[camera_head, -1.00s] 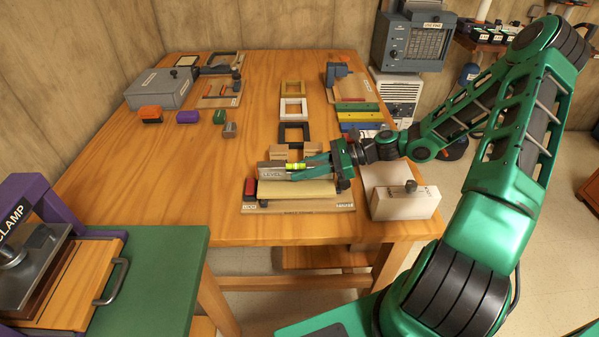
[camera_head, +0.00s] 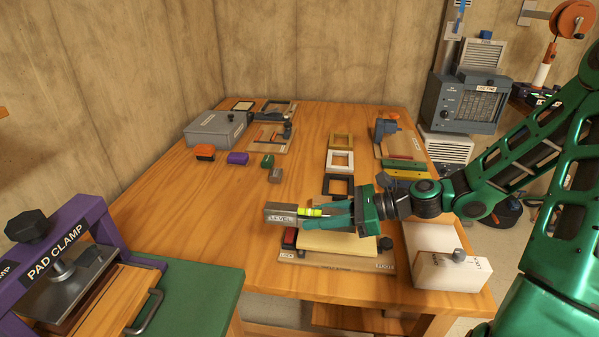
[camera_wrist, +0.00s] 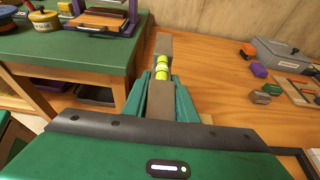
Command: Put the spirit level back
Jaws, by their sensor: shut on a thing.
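The spirit level (camera_head: 281,215) is a grey bar marked "LEVEL" with a yellow-green vial. My green gripper (camera_head: 338,213) is shut on its right end and holds it roughly level above the wooden jig board (camera_head: 340,261) at the table's front. A cream block (camera_head: 337,242) and a red piece (camera_head: 290,238) lie on that board, below the level. In the wrist view the level (camera_wrist: 162,47) sticks out forward between the gripper's fingers (camera_wrist: 161,88). Whether the level touches anything below cannot be told.
A white box with a knob (camera_head: 448,272) stands at the front right. Black, white and ochre frames (camera_head: 340,160) lie behind the gripper. A grey case (camera_head: 215,128) and small coloured blocks sit at the back left. A purple pad clamp (camera_head: 85,225) stands on a green bench. The table's left middle is clear.

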